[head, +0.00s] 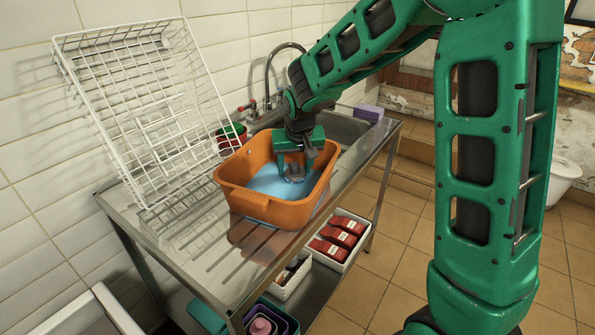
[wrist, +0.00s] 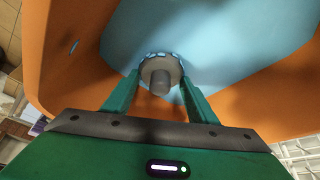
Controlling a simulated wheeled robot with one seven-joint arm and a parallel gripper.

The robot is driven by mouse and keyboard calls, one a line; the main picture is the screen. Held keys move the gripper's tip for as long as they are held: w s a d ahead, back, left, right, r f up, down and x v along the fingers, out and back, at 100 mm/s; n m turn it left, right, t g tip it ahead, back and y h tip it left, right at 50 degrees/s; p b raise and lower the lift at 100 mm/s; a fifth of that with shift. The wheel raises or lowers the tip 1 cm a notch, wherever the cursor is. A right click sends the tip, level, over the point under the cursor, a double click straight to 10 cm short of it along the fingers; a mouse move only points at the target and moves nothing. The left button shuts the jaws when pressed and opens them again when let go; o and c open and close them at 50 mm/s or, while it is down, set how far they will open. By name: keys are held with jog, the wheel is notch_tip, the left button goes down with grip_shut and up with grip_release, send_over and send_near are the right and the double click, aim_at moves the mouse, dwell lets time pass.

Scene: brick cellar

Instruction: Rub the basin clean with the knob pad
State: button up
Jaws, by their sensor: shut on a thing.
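The orange basin (head: 262,208) stands on the metal sink counter in the head view. Its bottom is largely light blue (head: 268,184), and an orange strip shows near the pad in the wrist view. My gripper (head: 293,174) reaches down inside the basin. It is shut on the grey knob of the round knob pad (wrist: 172,65), with one green finger on each side. The pad is low in the basin, at or just above the bottom; I cannot tell if it touches. Its underside is hidden.
A white wire rack (head: 130,110) leans on the tiled wall at left. A tap (head: 268,80) and a purple block (head: 369,113) are behind the basin. A white bin with red packets (head: 338,240) is on the lower shelf. The counter's left front is clear.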

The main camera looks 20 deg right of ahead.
jog(key=shift+w+a, duration=0.25)
jog(key=shift+w, duration=0.35)
